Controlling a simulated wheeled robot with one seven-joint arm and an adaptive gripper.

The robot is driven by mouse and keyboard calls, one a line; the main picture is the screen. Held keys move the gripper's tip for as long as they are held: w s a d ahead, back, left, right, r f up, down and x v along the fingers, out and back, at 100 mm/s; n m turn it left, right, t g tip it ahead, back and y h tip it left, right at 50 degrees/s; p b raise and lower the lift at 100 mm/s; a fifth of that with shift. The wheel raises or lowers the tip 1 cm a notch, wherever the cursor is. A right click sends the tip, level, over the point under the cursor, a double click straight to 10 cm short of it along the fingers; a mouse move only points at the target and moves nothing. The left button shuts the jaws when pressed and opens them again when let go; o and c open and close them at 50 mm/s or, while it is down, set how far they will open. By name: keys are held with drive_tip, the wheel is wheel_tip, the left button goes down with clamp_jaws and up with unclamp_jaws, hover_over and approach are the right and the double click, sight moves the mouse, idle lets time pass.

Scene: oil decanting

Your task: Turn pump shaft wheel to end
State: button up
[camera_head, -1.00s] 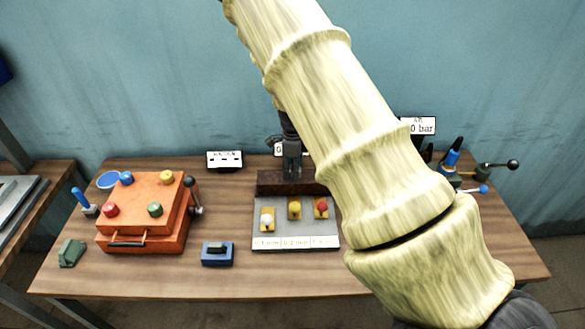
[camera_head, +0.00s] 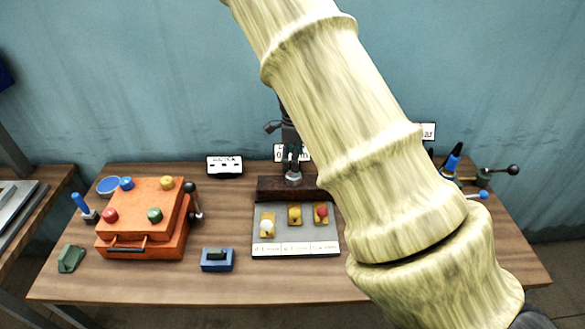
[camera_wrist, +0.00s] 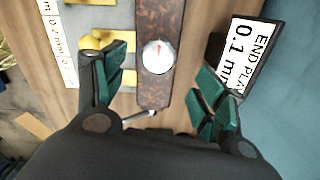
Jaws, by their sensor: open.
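A round pale wheel with a red mark (camera_wrist: 157,56) sits on a dark brown block (camera_wrist: 158,18) in the wrist view. In the head view the wheel (camera_head: 293,178) shows small on top of the block (camera_head: 270,188), just below my gripper (camera_head: 292,160). In the wrist view my gripper (camera_wrist: 158,78) is open, with green-padded fingers on either side of the block and wheel. The fingers look apart from the wheel. A sign reading "END PLAY 0.1 mm" (camera_wrist: 245,60) stands beside the block.
A grey board with yellow pieces and coloured knobs (camera_head: 280,240) lies in front of the block. An orange box (camera_head: 140,240) and a blue device (camera_head: 217,262) stand to the left. My arm hides much of the right side, where several levers (camera_head: 485,177) show.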

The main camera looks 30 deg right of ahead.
sight(293, 174)
drive_tip(key=shift+r, duration=2.4)
